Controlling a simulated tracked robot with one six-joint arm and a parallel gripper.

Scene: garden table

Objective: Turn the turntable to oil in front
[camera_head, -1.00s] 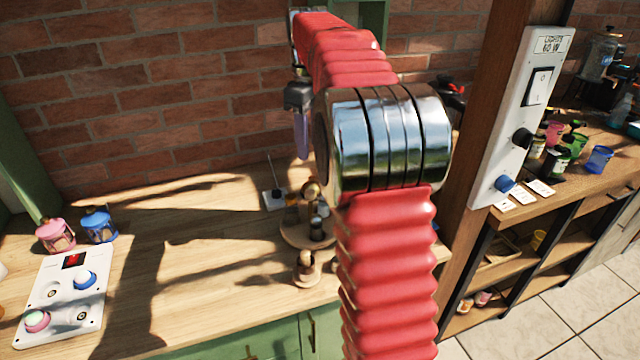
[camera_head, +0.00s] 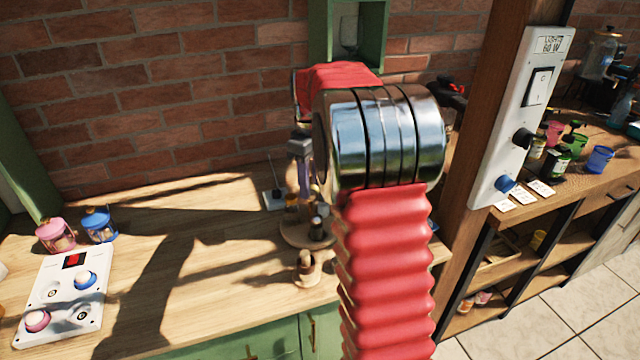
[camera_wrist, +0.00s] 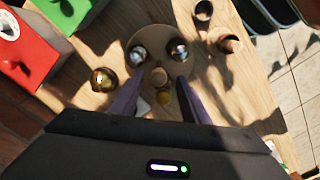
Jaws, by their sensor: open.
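The turntable (camera_head: 296,234) is a round wooden disc on the table, partly hidden behind my red arm in the head view. In the wrist view the turntable (camera_wrist: 134,41) lies below my gripper (camera_wrist: 158,84), with small bottles and a central knob (camera_wrist: 158,76) on it. A dark-topped bottle (camera_head: 317,229) stands on its near side in the head view. I cannot tell which bottle is the oil. My gripper is open, its two purple fingers pointing down on either side of the knob; I cannot tell whether they touch it.
A small wooden piece (camera_head: 305,266) stands just in front of the turntable. A white control panel (camera_head: 62,300), a pink jar (camera_head: 55,236) and a blue jar (camera_head: 99,226) are at the left. A wooden post (camera_head: 490,130) rises at the right. The table between is clear.

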